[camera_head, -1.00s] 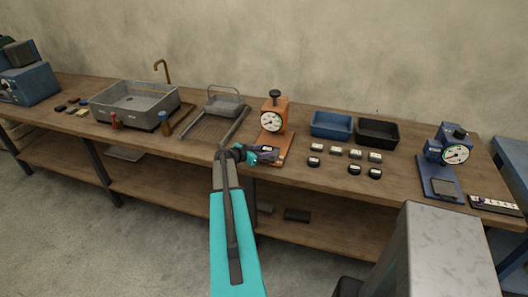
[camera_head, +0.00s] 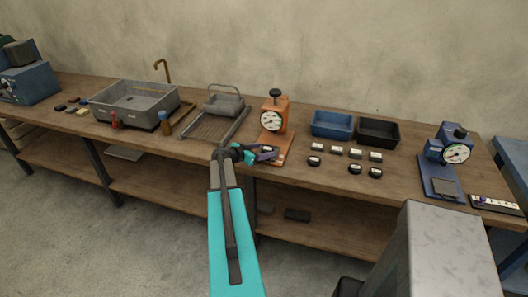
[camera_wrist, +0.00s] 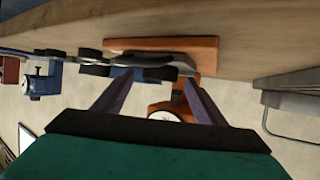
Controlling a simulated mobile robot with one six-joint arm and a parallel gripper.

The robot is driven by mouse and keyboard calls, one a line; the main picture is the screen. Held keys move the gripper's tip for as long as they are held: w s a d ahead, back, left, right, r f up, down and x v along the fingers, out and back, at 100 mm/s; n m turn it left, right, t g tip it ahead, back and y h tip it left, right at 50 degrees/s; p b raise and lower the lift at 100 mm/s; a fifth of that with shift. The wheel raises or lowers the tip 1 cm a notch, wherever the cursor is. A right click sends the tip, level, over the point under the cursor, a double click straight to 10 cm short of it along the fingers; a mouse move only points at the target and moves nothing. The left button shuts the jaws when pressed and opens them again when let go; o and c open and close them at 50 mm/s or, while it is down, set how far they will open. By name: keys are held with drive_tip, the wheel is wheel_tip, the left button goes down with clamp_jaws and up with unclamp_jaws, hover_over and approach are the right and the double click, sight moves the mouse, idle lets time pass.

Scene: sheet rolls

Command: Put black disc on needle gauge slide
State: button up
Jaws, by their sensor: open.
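The orange dial gauge (camera_head: 274,112) stands upright at the table's middle, its orange base (camera_head: 283,151) reaching towards the front edge. My gripper (camera_head: 267,154) is open, with its purple fingers over the front of that base. A small dark, pale-topped piece (camera_head: 266,149) shows at the fingertips on the base. In the wrist view a dark rounded piece (camera_wrist: 158,72) lies between the open fingers, against the orange base (camera_wrist: 205,54); I cannot tell whether it touches them. Black discs with pale tops (camera_head: 314,161), (camera_head: 355,169), (camera_head: 375,172) lie to the right.
Square pale-topped pieces (camera_head: 317,147) lie behind the discs. A blue bin (camera_head: 332,133) and a black bin (camera_head: 378,142) stand behind them. A blue dial gauge (camera_head: 436,160) is at the right. A grey rack (camera_head: 207,127) and sink (camera_head: 137,106) are to the left.

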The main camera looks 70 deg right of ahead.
drive_tip(key=b+v, duration=0.3)
drive_tip(key=v, duration=0.7)
drive_tip(key=shift+a, duration=0.25)
drive_tip(key=shift+w, duration=0.15)
drive_tip(key=w+a+f+n+t+y, duration=0.1)
drive_tip(key=w+a+f+n+y, duration=0.2)
drive_tip(key=a+f, duration=0.75)
drive_tip(key=w+a+f+n+t+y, duration=0.1)
drive_tip(key=w+a+f+n, duration=0.2)
drive_tip(key=a+f+n, duration=0.7)
drive_tip(key=w+a+f+m+y, duration=0.1)
drive_tip(key=w+a+f+y, duration=0.15)
drive_tip(key=a+f, duration=0.85)
drive_tip(key=s+a+f+n+y, duration=0.2)
drive_tip(key=s+a, duration=0.3)
drive_tip(key=a, duration=0.7)
drive_tip(key=s+a+f+n+g+y, duration=0.1)
drive_tip(key=s+a+n, duration=0.4)
drive_tip(key=a, duration=0.8)
drive_tip(key=s+a+f+n+g+y, duration=0.1)
drive_tip(key=s+a+f+n, duration=0.3)
drive_tip(key=a, duration=0.8)
drive_tip(key=shift+s+a+y, duration=0.4)
drive_tip(key=shift+s+y, duration=0.1)
drive_tip(key=shift+y, duration=0.35)
drive_tip(key=shift+f, duration=0.1)
